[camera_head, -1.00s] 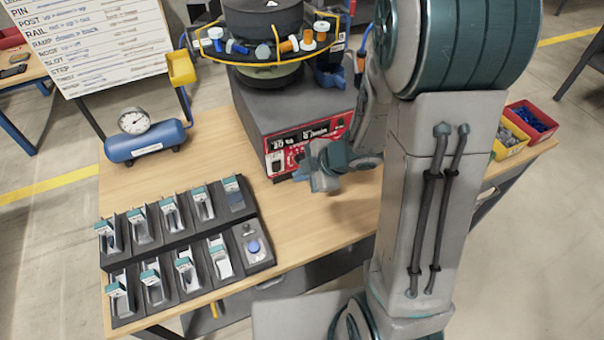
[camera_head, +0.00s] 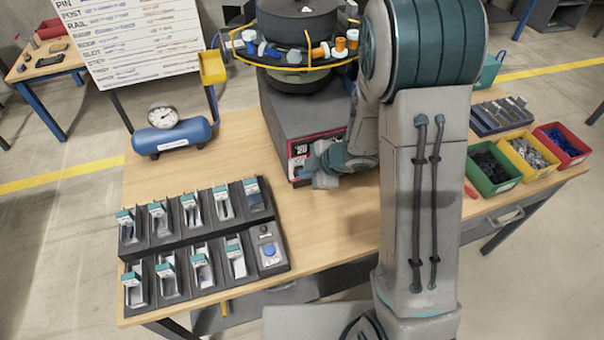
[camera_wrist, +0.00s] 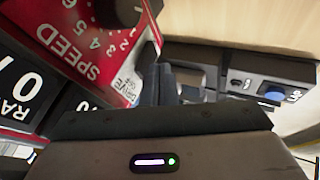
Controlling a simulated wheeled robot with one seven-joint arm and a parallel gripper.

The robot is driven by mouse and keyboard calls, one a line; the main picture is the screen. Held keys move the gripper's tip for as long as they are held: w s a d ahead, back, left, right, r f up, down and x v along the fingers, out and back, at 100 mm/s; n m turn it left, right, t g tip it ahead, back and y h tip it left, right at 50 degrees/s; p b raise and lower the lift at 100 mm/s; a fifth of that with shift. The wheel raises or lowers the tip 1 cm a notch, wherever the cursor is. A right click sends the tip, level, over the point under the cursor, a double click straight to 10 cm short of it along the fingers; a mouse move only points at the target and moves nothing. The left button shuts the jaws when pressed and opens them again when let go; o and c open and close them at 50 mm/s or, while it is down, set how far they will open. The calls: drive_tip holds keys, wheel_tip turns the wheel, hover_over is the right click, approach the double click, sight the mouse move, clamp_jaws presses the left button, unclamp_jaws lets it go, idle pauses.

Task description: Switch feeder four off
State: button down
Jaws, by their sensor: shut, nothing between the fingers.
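The bowl feeder (camera_head: 297,25) stands on a grey base at the back of the table, with loose parts around its rim. Its red control panel (camera_head: 299,148) faces the front; no feeder number four is readable. In the wrist view the panel (camera_wrist: 58,25) is tilted and close, with a SPEED dial scale and a white DRIVE label (camera_wrist: 124,83). The switch lever itself I cannot make out. My gripper (camera_head: 318,178) is shut and empty, in front of the panel, covering its right part. In the wrist view its fingers (camera_wrist: 157,85) are beside the DRIVE label; contact cannot be told.
A black two-row rack (camera_head: 205,233) with teal-topped holders and a blue button (camera_head: 270,249) sits at the front left. A blue air tank (camera_head: 172,137) with a gauge stands behind it. Green (camera_head: 492,180), yellow (camera_head: 530,163) and red bins (camera_head: 566,149) stand at right. The table between rack and panel is clear.

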drive_tip(key=shift+w+r+p, duration=0.25)
drive_tip(key=shift+r+p, duration=0.05)
drive_tip(key=shift+p, duration=0.1)
drive_tip(key=shift+w+a+f, duration=0.1)
drive_tip(key=shift+w+f, duration=0.05)
drive_tip(key=shift+r+p, duration=0.85)
drive_tip(key=shift+p, duration=0.05)
